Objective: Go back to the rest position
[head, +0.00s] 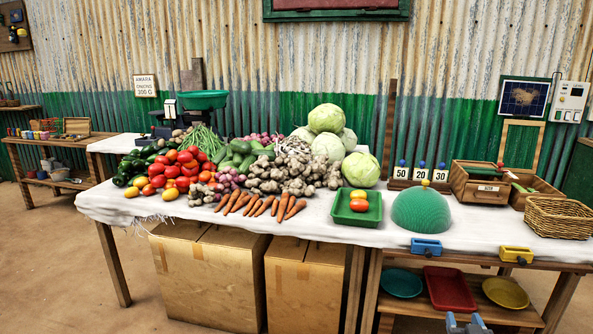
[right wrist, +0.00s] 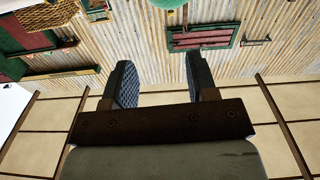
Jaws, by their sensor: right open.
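My right gripper (head: 467,321) shows only at the bottom edge of the head view, low in front of the table's right part and apart from it. In the right wrist view its two dark, ridged fingers (right wrist: 160,78) stand apart with nothing between them, so it is open and empty. My left gripper is not in view.
The white-clothed table (head: 390,236) holds piled vegetables, a green tray (head: 338,212) with two fruits, a green dome (head: 421,212), wooden boxes and a wicker basket (head: 560,216). Blue and yellow blocks (head: 426,248) sit at its front edge. Plates and a red tray (head: 449,289) lie on a shelf below.

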